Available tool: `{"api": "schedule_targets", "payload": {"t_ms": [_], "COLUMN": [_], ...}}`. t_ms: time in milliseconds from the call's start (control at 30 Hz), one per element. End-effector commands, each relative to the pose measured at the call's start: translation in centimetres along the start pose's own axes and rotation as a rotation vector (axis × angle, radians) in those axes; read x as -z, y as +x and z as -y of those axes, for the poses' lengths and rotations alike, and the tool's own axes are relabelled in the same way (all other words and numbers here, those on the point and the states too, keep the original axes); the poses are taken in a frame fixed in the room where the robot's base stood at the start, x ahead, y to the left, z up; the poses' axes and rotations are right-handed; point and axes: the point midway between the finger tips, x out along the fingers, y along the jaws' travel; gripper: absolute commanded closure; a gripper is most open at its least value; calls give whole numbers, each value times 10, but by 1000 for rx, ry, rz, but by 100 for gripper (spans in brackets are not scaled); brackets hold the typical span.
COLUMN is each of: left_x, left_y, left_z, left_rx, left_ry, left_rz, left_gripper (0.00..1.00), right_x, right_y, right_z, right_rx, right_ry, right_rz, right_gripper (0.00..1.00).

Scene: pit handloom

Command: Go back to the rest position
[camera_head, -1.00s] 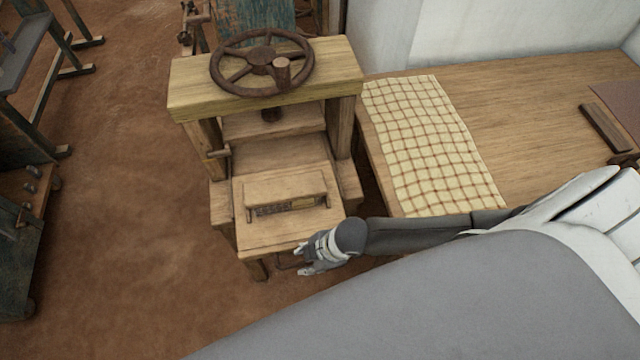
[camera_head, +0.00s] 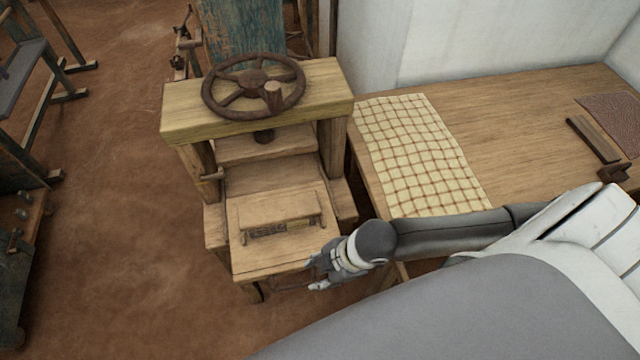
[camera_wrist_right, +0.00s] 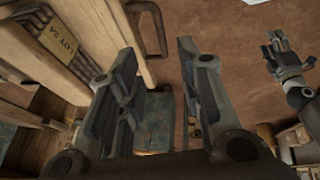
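My right gripper (camera_head: 322,272) is beside the front right corner of the press's wooden board, apart from it. In the right wrist view, its two fingers (camera_wrist_right: 160,95) stand wide apart with nothing between them. My left gripper (camera_wrist_right: 285,55) shows at the upper right of the right wrist view, over the floor. Its fingers look spread and empty. It is not in the head view.
A wooden press (camera_head: 340,100) with a dark handwheel (camera_head: 254,85) stands left of a table (camera_head: 500,120). A wooden block (camera_head: 278,218) lies on its board; a LOT 24 label (camera_wrist_right: 58,38) shows close up. Checked cloth (camera_head: 425,155) covers the table's left part.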

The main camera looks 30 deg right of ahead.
Motion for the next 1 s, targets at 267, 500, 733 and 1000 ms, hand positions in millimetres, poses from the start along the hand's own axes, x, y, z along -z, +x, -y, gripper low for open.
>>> {"api": "schedule_targets", "payload": {"t_ms": [267, 500, 733, 1000], "left_x": [0, 0, 1, 1], "left_y": [0, 0, 0, 0], "left_z": [0, -1, -1, -1], "left_rx": [0, -1, -1, -1], "left_ry": [0, 0, 0, 0], "left_rz": [0, 0, -1, -1], "left_gripper": [49, 49, 49, 49], "right_x": [1, 47, 61, 6], "right_y": [0, -9, -39, -71], "right_z": [0, -2, -19, -11], "right_rx": [0, -49, -155, -233], "right_ry": [2, 128, 492, 906], "right_rz": [-2, -58, -48, 90], "right_gripper": [66, 66, 66, 66]}}
